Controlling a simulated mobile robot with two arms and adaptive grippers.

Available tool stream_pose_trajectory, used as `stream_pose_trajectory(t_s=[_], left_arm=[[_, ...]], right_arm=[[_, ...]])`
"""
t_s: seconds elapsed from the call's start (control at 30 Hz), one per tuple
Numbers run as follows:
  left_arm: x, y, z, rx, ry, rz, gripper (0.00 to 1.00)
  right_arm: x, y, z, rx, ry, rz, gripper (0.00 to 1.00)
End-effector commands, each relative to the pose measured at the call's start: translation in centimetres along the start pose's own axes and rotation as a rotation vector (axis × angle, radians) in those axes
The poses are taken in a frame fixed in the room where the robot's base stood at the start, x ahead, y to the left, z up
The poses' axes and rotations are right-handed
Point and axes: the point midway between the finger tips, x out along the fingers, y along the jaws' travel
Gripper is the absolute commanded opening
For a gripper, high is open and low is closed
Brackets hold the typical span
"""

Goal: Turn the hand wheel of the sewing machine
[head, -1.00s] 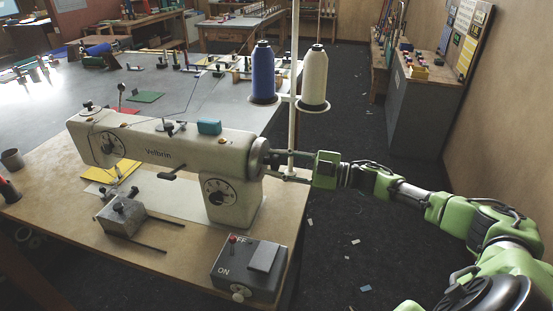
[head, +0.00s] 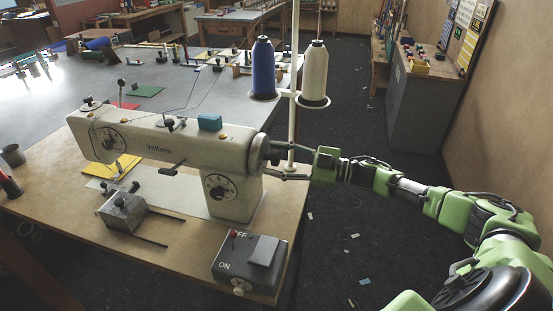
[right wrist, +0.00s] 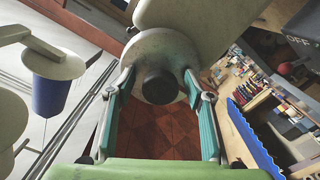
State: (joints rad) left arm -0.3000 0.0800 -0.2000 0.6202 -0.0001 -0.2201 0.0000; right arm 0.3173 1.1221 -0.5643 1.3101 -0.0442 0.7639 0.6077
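The cream sewing machine (head: 185,148) stands on the table. Its round hand wheel (head: 258,151) is at its right end, and the wheel (right wrist: 165,52) with a dark central knob (right wrist: 160,86) also shows in the right wrist view. My right gripper (head: 274,162) is at the wheel's right side. In the right wrist view its fingers (right wrist: 160,82) are spread on either side of the knob, with gaps to it. Their tips overlap the wheel's edge; I cannot tell whether they touch it. My left gripper is not in view.
A thread stand holds a blue spool (head: 263,68) and a cream spool (head: 314,74) just behind the wheel. An ON/OFF switch box (head: 250,262) sits at the table's front right. A metal block (head: 122,211) with rods lies before the machine. Open floor lies right of the table.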

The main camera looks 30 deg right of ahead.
Motion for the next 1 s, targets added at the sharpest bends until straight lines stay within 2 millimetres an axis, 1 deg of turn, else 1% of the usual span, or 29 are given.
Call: stream_pose_trajectory(t_s=[0.3, 0.43, 0.57, 0.8, 1.0], left_arm=[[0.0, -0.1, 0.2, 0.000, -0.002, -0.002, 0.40], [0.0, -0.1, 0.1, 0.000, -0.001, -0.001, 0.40], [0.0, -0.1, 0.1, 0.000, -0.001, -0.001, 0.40], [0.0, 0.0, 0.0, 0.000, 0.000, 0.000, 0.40], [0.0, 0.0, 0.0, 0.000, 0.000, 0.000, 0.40]], right_arm=[[-0.1, -0.1, 0.1, 0.000, -0.001, -0.001, 0.47], [-1.1, -0.1, 0.2, 0.000, -0.005, -0.002, 0.47], [-3.0, -0.1, 0.2, 0.000, -0.007, -0.003, 0.47], [-7.4, -0.2, 0.3, 0.002, -0.007, -0.004, 0.47], [-10.2, -0.1, 0.2, 0.002, -0.005, -0.003, 0.47]])
